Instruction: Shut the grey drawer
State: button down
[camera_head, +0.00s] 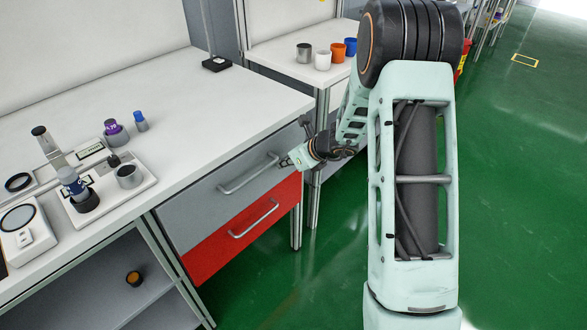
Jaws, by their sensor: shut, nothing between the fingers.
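The grey drawer (205,203) is the upper drawer under the white workbench, with a bar handle (247,176) across its front. Its front looks about level with the red drawer below it, and I see no open gap above it. I cannot tell whether it stands out slightly. My gripper (285,162) is beside the right end of the handle, in front of the drawer face. Its fingers are small in the picture and look closed and empty. I cannot tell whether they touch the drawer or handle.
The red drawer (215,258) is directly below, with its own handle (254,220). The white worktop (190,95) carries small instruments and bottles at the left. Several cups, including a blue one (350,46), stand on a farther bench. The green floor (510,190) at the right is clear.

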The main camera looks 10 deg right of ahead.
jog(key=shift+w+a+r, duration=0.15)
jog(key=shift+w+a, duration=0.35)
jog(key=shift+w, duration=0.15)
jog(key=shift+r, duration=0.1)
